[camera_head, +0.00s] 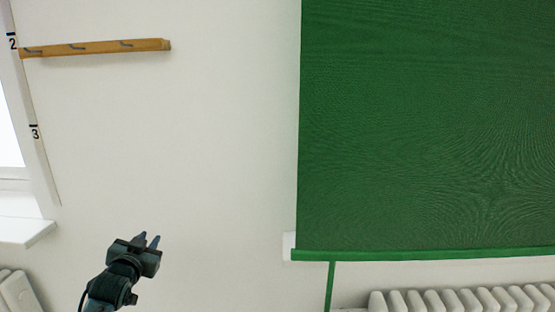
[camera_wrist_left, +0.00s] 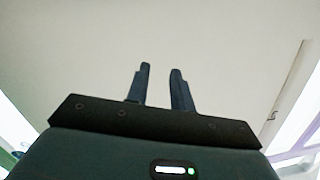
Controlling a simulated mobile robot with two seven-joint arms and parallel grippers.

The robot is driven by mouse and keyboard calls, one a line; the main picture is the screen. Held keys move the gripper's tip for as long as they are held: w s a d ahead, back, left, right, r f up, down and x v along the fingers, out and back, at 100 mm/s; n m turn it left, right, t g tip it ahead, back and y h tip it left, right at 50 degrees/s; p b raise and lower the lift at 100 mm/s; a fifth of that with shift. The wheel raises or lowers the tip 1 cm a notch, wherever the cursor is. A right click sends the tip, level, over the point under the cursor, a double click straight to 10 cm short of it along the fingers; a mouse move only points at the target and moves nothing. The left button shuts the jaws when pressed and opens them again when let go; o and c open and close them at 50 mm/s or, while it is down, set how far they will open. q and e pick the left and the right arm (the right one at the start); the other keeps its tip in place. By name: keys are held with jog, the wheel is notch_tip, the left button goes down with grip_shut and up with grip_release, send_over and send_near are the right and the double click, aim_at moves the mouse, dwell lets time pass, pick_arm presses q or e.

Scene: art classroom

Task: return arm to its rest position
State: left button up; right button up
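My left gripper (camera_head: 147,240) is raised at the lower left of the head view, in front of the white wall. Its two dark fingers point up and stand a little apart. In the left wrist view the fingers (camera_wrist_left: 161,82) also show a gap between them, with nothing held. My left arm comes in from the bottom edge, and only its end part shows. My right gripper is in neither view.
A green blind (camera_head: 430,130) covers the right of the head view. White radiators (camera_head: 465,300) stand below it and at the lower left. A wooden hook rail (camera_head: 95,47) and a window sill (camera_head: 25,230) are at the left. Bare wall surrounds my left gripper.

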pick_arm(q)
jog(key=s+d+f+m+g+h, duration=0.1)
jog(key=s+d+f+g+h, duration=0.1)
jog(key=s+d+f, duration=0.55)
jog(key=s+d+f+g+h, duration=0.1)
jog(key=s+d+f, duration=0.3)
jog(key=s+f, duration=0.6)
jog(key=s+d+f+g, duration=0.1)
jog(key=s+d, duration=0.2)
jog(key=s, duration=0.6)
jog(key=s+d+f+n+g+h, duration=0.1)
jog(key=s+d, duration=0.3)
jog(key=s, duration=0.6)
jog(key=shift+s+f+g+h, duration=0.15)
jog(key=shift+f+g+h, duration=0.2)
jog(key=shift+f, duration=0.2)
